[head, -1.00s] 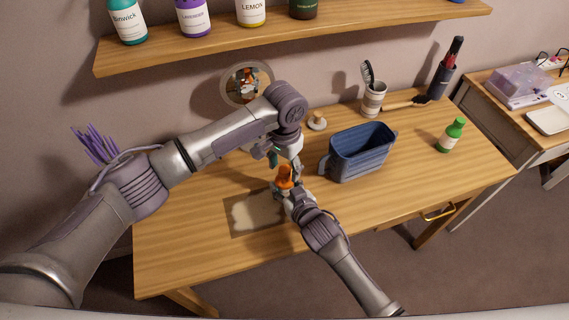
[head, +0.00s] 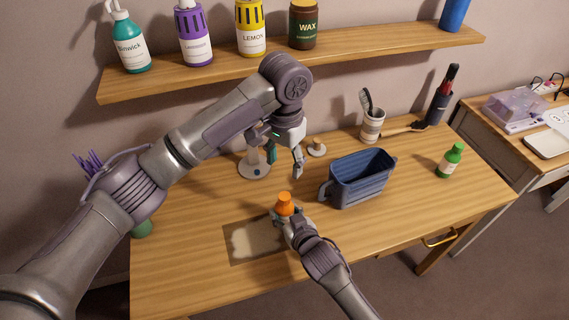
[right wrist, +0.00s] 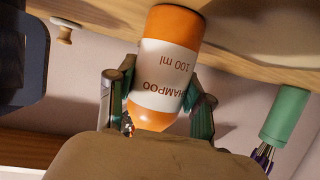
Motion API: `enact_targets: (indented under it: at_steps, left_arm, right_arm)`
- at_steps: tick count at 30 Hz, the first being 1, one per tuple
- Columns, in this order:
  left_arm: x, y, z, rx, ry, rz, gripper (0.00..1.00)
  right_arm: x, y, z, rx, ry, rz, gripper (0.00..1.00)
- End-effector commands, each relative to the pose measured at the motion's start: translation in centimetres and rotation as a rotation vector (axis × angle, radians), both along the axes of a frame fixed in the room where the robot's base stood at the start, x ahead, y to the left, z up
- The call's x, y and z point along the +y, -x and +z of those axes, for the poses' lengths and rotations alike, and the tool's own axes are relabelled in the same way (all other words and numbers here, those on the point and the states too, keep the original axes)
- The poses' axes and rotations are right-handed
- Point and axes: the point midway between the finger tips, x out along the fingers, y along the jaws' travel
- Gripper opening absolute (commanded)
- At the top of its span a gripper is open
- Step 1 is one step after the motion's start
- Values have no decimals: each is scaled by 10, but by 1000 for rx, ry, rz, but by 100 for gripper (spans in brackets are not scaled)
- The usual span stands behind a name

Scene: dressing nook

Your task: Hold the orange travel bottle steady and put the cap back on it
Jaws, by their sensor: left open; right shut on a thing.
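The orange travel bottle (head: 284,209) stands upright in my right gripper (head: 286,217), which is shut around it. In the right wrist view the bottle (right wrist: 166,72) shows upside down, with a white shampoo label between the two fingers of the right gripper (right wrist: 158,105). Its neck end is hidden there by a brown shape in the foreground. An orange top shows in the head view; I cannot tell whether it is a separate cap or how it is seated. My left gripper (head: 285,162) is open and empty above and behind the bottle, apart from it.
A blue bin (head: 358,180) stands right of the bottle. A mat (head: 255,243) lies to its left. A round white base (head: 254,168) and a small wooden-topped stand (head: 317,147) are behind. A green bottle (head: 450,160) stands at right. A shelf (head: 300,52) holds several bottles.

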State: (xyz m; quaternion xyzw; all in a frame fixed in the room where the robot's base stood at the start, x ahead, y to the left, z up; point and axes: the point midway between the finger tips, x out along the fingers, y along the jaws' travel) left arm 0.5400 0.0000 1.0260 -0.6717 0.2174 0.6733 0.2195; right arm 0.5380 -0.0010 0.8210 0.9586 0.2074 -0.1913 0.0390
Motion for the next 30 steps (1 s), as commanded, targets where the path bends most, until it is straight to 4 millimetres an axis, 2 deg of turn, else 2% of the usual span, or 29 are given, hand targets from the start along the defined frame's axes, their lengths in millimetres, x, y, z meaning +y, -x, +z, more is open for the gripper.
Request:
enact_targets:
  at_steps: [5,6,10,22,26,30]
  left_arm:
    - [0,0,0,0,0,0,60]
    - [0,0,0,-1,1,0,60]
    - [0,0,0,-1,1,0,60]
    - [0,0,0,0,1,0,60]
    - [0,0,0,0,0,0,60]
    - [0,0,0,0,1,0,60]
  right_arm:
    - [0,0,-1,1,0,0,0]
    - [0,0,-1,1,0,0,58]
    - [0,0,0,1,0,0,79]
    - [-2,4,1,1,0,0,80]
    - [-9,20,8,1,0,0,80]
    - [-21,46,20,3,-1,0,80]
